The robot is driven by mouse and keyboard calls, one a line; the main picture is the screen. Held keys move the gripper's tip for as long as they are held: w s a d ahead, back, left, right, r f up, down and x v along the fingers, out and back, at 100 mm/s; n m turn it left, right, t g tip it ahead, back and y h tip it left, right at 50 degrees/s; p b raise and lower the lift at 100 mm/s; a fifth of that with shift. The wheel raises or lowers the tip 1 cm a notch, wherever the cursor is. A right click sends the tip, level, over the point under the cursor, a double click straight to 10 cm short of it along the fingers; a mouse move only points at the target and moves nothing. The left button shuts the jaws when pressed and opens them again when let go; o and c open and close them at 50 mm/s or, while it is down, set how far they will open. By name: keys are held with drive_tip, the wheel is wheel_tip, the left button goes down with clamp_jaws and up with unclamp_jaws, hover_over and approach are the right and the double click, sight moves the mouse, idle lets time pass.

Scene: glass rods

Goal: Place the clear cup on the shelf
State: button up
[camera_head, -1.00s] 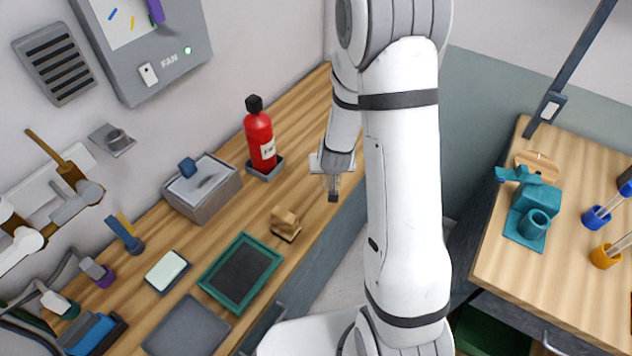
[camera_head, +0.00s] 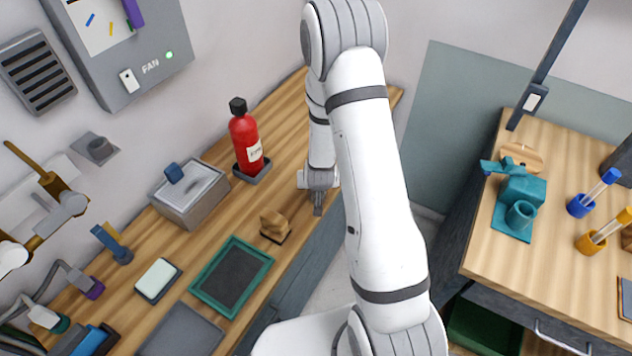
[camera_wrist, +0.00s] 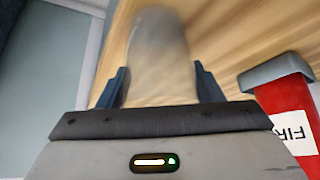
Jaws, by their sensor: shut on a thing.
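The clear cup (camera_wrist: 158,62) shows in the wrist view as a blurred, see-through shape between the two blue fingers. My gripper (camera_wrist: 161,88) is shut on it. In the head view my gripper (camera_head: 318,206) hangs over the right edge of the wooden workbench, to the right of the red fire extinguisher. The cup cannot be made out in the head view. I cannot pick out a shelf in either view.
The extinguisher (camera_head: 246,142) stands on the bench, also close on the right in the wrist view (camera_wrist: 290,122). A wooden block (camera_head: 274,224) and green tray (camera_head: 203,290) lie nearer. A second table (camera_head: 483,250) stands right, across a floor gap.

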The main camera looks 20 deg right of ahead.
drive_tip(key=shift+f, duration=0.15)
drive_tip(key=o, duration=1)
